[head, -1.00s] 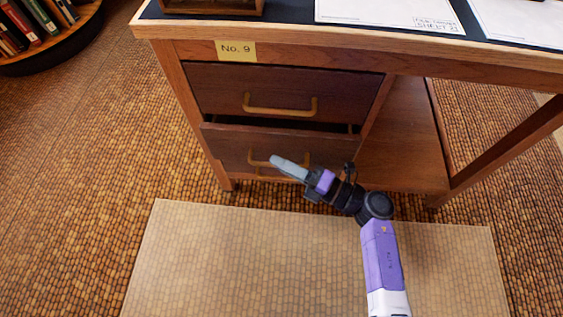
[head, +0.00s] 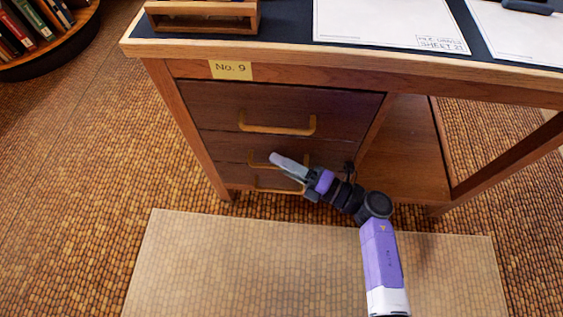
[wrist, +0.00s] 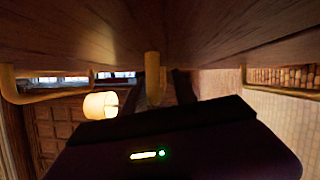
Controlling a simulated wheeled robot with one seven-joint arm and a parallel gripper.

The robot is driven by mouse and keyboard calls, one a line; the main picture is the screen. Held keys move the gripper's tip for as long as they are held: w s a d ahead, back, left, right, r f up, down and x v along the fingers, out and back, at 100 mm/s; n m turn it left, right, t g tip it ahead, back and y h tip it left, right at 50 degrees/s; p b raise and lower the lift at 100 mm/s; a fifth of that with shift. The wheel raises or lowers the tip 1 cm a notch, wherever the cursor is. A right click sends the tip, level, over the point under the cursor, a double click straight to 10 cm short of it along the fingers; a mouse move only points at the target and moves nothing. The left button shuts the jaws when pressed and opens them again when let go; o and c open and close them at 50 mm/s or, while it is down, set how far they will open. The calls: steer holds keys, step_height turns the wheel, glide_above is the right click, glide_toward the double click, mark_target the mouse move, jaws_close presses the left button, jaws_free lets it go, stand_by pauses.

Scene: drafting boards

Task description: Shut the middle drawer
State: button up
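The middle drawer (head: 222,147) has a dark wood front and a tan bar handle (head: 257,160). In the head view its front looks flush with the drawers above and below, with no gap showing over it. My gripper (head: 276,158) is at this front, its pale fingers over the handle and hiding part of it. The wrist view looks closely along the wood front (wrist: 90,40), with a tan handle (wrist: 153,75) near the middle. I cannot tell whether the fingers are apart or touch the handle.
The top drawer (head: 220,105) is shut above, and the bottom drawer's handle (head: 277,189) shows below. A yellow No. 9 label (head: 231,70) is on the desk. A pale mat (head: 250,265) lies in front. The right side of the desk is open underneath.

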steer(key=p+v, duration=0.2)
steer(key=v, duration=0.5)
steer(key=shift+s+d, duration=0.2)
steer(key=shift+d, duration=0.15)
stand_by(0.4)
